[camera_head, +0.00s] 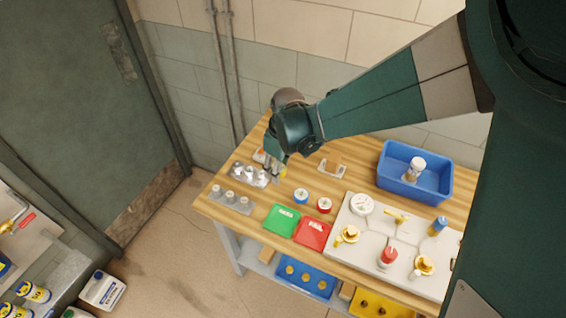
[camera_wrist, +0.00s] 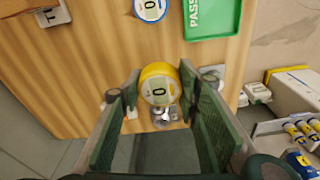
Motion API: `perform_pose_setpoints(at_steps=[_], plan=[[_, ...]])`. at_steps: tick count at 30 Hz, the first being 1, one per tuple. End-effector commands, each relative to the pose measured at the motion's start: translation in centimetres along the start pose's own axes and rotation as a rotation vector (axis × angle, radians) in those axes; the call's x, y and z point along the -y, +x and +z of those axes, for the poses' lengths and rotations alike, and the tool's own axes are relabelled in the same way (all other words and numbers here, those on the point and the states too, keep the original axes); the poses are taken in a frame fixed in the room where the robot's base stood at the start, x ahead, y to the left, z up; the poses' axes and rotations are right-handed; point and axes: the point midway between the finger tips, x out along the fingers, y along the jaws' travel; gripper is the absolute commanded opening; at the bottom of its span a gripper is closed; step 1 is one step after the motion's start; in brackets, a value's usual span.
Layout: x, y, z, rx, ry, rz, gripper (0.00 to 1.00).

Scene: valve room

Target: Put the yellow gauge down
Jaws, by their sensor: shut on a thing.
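In the wrist view, the yellow gauge (camera_wrist: 158,70) has a round white face marked 0. It sits between the two green fingers of my gripper (camera_wrist: 158,84), which is shut on it. A shiny metal fitting (camera_wrist: 163,117) shows just below the gauge; I cannot tell whether the two touch. In the head view, my gripper (camera_head: 274,169) points down at the left end of the wooden bench, by the rear metal rack (camera_head: 247,178). The gauge is mostly hidden there by my gripper.
A front rack (camera_head: 230,201) with several posts stands at the bench's left edge. A blue gauge (camera_head: 301,196), a red gauge (camera_head: 324,205), a green tray (camera_head: 281,221) and a red tray (camera_head: 312,234) lie to the right. Farther right are a white panel (camera_head: 372,252) and a blue bin (camera_head: 436,188).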

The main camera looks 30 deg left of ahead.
Motion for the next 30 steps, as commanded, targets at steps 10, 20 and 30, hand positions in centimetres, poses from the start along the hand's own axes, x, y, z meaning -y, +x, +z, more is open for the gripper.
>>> perform_pose_setpoints(at_steps=[10, 20, 30], plan=[[-3.7, 0.1, -2.0, 0.000, 0.001, 0.000, 0.17], [-12.1, 0.2, -5.6, 0.000, 0.002, 0.000, 0.17], [-21.4, 0.5, -8.2, 0.001, 0.001, 0.000, 0.17]])
